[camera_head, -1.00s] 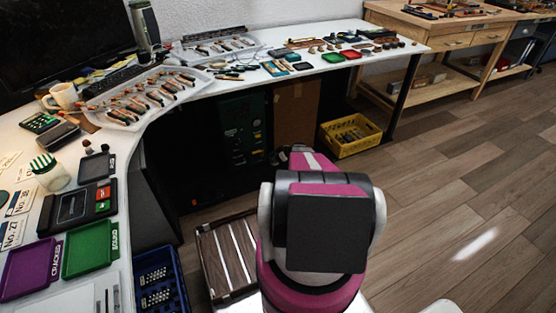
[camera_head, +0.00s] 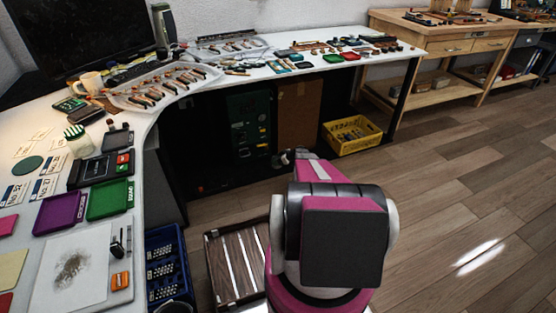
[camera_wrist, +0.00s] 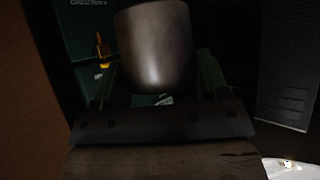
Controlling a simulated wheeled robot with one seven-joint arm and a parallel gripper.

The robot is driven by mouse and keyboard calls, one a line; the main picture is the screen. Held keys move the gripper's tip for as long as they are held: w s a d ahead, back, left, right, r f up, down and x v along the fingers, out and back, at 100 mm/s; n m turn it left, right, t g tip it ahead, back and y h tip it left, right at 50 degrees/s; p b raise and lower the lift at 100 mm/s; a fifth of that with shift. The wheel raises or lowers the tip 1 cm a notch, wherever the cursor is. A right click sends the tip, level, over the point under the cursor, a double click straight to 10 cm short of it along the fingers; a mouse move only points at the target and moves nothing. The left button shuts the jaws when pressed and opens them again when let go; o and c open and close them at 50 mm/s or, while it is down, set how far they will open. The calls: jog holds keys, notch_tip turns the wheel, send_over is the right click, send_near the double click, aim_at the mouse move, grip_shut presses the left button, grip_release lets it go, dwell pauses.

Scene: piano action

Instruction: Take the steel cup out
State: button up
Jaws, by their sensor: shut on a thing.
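The steel cup (camera_wrist: 153,45) shows as a smooth grey rounded body in the upper middle of the dark wrist view. My gripper (camera_wrist: 157,78) is shut on it, with one finger on each side.
The desk (camera_head: 50,117) curves around the left and back. Below it are a yellow basket (camera_head: 352,135), a brown board (camera_head: 298,112), a dark green cabinet (camera_head: 249,122), a slatted wooden box (camera_head: 237,262) and a blue crate (camera_head: 164,262). The floor at right is clear.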

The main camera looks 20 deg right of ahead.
jog(key=s+a, duration=0.3)
jog(key=s, duration=0.6)
jog(key=shift+s+a, duration=0.25)
dwell(0.5)
